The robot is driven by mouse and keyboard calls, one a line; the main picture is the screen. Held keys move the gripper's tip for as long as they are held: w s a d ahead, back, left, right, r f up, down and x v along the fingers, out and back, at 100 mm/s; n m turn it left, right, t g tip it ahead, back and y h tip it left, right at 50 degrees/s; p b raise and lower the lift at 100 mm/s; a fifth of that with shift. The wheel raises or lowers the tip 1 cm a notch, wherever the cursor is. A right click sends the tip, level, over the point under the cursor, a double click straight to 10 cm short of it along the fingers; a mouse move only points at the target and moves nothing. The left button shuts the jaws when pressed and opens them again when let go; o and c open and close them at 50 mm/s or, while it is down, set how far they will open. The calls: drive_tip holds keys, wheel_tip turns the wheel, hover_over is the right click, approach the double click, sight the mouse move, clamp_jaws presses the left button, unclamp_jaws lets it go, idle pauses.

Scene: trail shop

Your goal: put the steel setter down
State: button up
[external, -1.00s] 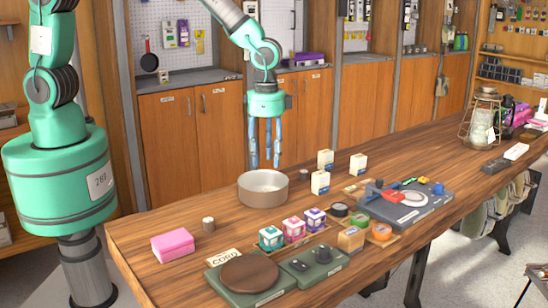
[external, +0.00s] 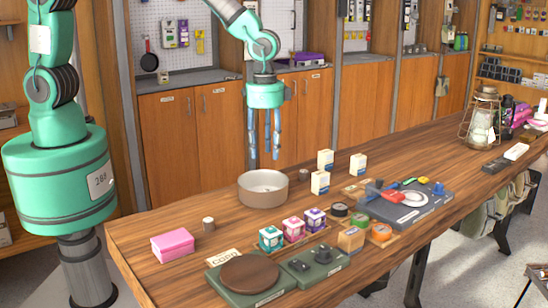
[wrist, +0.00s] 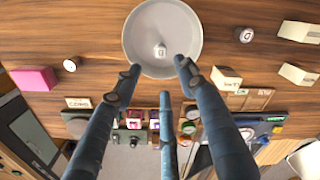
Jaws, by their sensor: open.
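My gripper (external: 265,156) hangs with its three fingers pointing down above the wide grey-brown bowl (external: 252,192). The fingers are apart and nothing is between them. In the wrist view the bowl (wrist: 133,45) lies just beyond the fingertips (wrist: 158,76). A small pale metallic piece (wrist: 160,51) with a round mark lies inside the bowl, apart from the fingers; it looks like the steel setter. Two similar small cylinders stand on the bench: one left of the bowl (external: 208,224) and one right of it (external: 303,175).
A pink box (external: 172,245) sits at the left of the wooden bench (external: 150,225). White cartons (external: 320,182) stand right of the bowl. Small coloured boxes (external: 293,229), a round brown pad (external: 249,273) and a grey tool board (external: 405,212) fill the front. A lantern (external: 481,120) stands far right.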

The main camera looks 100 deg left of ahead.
drive_tip(key=s+d+r+t, duration=0.1)
drive_tip(key=s+r, duration=0.6)
drive_tip(key=r, duration=0.5)
drive_tip(key=s+d+r+t, duration=0.1)
drive_tip(key=s+r+t, duration=0.1)
drive_tip(key=s+r, duration=0.8)
drive_tip(key=s+r+t, duration=0.1)
drive_tip(key=s+r, duration=0.4)
drive_tip(key=s, duration=0.4)
drive_tip(key=s+r+t, duration=0.1)
drive_tip(key=s+r, duration=0.4)
drive_tip(key=s, duration=0.5)
drive_tip(key=shift+d+r+t, duration=0.2)
drive_tip(key=shift+d+t, duration=0.1)
drive_tip(key=shift+d, duration=0.05)
drive_tip(key=shift+o, duration=0.6)
